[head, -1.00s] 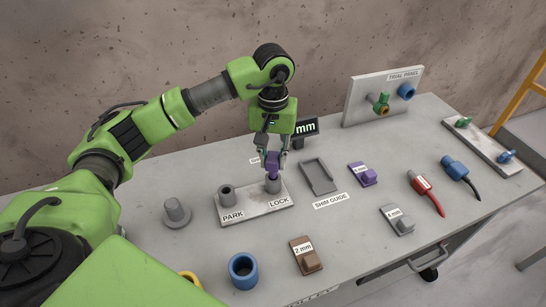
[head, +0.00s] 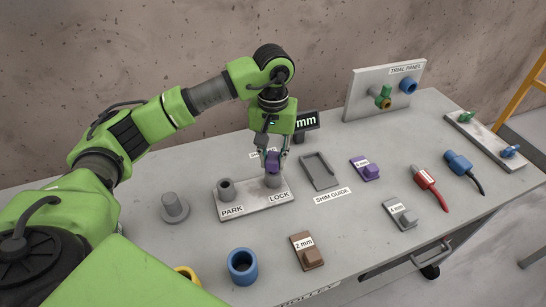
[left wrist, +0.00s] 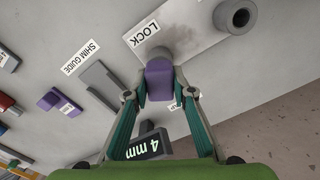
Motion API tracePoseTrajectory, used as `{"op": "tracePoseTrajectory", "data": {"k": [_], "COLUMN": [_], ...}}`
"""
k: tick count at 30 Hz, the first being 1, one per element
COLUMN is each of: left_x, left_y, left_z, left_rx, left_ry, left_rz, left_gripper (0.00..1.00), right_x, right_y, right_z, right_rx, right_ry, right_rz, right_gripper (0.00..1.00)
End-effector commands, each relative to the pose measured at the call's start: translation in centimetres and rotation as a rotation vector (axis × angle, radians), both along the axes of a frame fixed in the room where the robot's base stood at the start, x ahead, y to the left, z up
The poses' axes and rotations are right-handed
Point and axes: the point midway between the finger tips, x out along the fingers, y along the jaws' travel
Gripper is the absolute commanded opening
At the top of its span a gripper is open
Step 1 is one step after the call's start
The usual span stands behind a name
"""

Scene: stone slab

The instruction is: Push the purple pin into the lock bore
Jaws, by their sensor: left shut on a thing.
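The purple pin (head: 272,161) stands upright at the grey lock bore (head: 273,181), above the LOCK label on the fixture plate (head: 246,201). My left gripper (head: 276,155) is above the bore and shut on the pin's purple head. In the left wrist view the purple pin (left wrist: 159,82) lies between the fingertips, and its far end meets the grey lock boss (left wrist: 157,54). The pin's lower part and the bore opening are hidden, so its depth cannot be told. My right gripper is in neither current view.
The empty grey PARK post (head: 226,189) stands left of the lock. A shim guide (head: 320,171) is at the right, and a small display (head: 306,121) stands behind. A grey peg (head: 174,208) and a blue ring (head: 242,266) lie left and in front.

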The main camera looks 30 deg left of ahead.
Motion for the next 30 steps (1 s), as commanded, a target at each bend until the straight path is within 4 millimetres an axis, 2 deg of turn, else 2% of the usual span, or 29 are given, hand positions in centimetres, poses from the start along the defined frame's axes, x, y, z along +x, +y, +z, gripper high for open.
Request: {"op": "tracePoseTrajectory", "data": {"k": [21,22,23,24,30], "left_x": [0.0,0.0,0.0,0.0,0.0], "left_y": [0.0,0.0,0.0,0.0,0.0], "left_z": [-1.8,-1.7,-1.7,-1.7,-1.7], "left_rx": [-0.001,-0.001,-0.001,-0.001,0.000], "left_ry": [-0.001,-0.001,-0.001,-0.001,0.000], "left_rz": [0.000,0.000,0.000,0.000,0.000], "left_gripper": [0.00,0.31,0.39,0.43,0.43], "right_x": [0.0,0.0,0.0,0.0,0.0], "right_y": [0.1,0.0,0.0,0.0,0.0], "right_z": [-1.6,-1.5,-1.5,-1.5,-1.5], "right_rx": [0.001,0.001,0.001,0.001,0.000], "right_ry": [0.000,0.000,0.000,0.000,0.000], "right_rz": [0.000,0.000,0.000,0.000,0.000], "right_gripper": [0.40,0.40,0.40,0.40,0.40]}}
